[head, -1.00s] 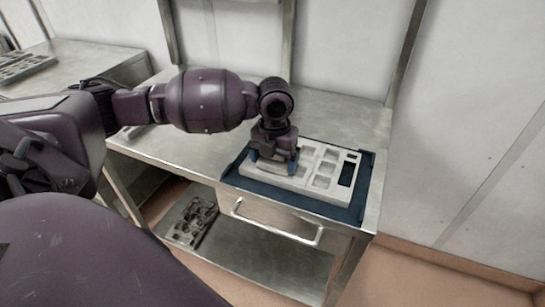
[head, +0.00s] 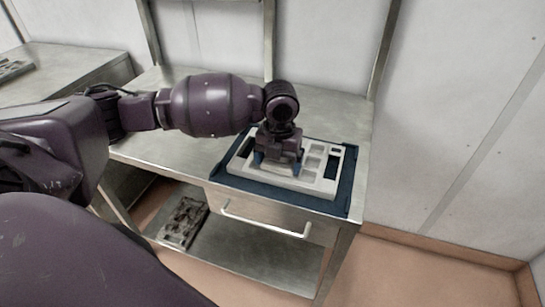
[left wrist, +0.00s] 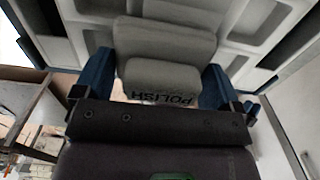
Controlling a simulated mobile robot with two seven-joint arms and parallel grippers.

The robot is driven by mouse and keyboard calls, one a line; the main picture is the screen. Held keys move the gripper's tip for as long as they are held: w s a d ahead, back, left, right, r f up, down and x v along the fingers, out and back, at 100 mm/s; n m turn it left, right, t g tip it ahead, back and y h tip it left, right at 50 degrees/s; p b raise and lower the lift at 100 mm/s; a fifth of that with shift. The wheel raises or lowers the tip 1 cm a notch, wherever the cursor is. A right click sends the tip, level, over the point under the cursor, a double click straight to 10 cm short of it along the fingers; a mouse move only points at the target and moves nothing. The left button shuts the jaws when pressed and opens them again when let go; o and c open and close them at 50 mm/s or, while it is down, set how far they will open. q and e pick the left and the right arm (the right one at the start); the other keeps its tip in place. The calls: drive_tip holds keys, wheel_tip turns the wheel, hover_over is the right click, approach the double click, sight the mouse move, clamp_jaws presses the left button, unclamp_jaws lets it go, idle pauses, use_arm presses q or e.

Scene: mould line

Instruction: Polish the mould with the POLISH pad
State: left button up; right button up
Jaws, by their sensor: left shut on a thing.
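The mould (head: 316,184) is a light grey plate with several rectangular recesses. It lies on a dark blue mat (head: 336,204) on the metal workbench. My left gripper (head: 277,164) is over the mould's left-middle part, pointing down. In the left wrist view its blue fingers (left wrist: 160,82) are shut on a grey pad (left wrist: 165,72) marked POLISH. The pad is at or just above the mould's face; I cannot tell whether they touch. The gripper hides part of the mould in the head view. My right gripper is not in view.
The metal workbench (head: 180,152) has free room left of the mat and behind it. A drawer handle (head: 262,220) juts from its front. A dark metal mould part (head: 183,222) lies on the lower shelf. Another bench (head: 62,75) stands at the left. Uprights and a white wall are behind.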

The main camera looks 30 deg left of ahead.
sight(291, 165)
use_arm(q)
drive_tip(key=shift+w+d, duration=0.15)
drive_tip(key=shift+d, duration=0.45)
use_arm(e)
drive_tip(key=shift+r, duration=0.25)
use_arm(q)
drive_tip(key=shift+d, duration=0.1)
drive_tip(key=shift+w+d+f+p, duration=0.15)
drive_tip(key=shift+d+p, duration=0.1)
drive_tip(key=shift+d, duration=0.4)
drive_tip(key=shift+w+d+p, duration=0.15)
drive_tip(key=shift+d+p, duration=0.1)
drive_tip(key=shift+d, duration=0.4)
drive_tip(key=shift+w+d+p, duration=0.2)
drive_tip(key=shift+d+p, duration=0.05)
drive_tip(key=shift+d, duration=0.5)
drive_tip(key=shift+w+d+p, duration=0.15)
drive_tip(key=shift+d+p, duration=0.05)
drive_tip(key=shift+d, duration=0.5)
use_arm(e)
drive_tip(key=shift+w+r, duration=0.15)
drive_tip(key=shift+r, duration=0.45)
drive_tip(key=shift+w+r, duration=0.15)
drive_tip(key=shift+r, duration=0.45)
use_arm(q)
drive_tip(key=shift+a, duration=0.15)
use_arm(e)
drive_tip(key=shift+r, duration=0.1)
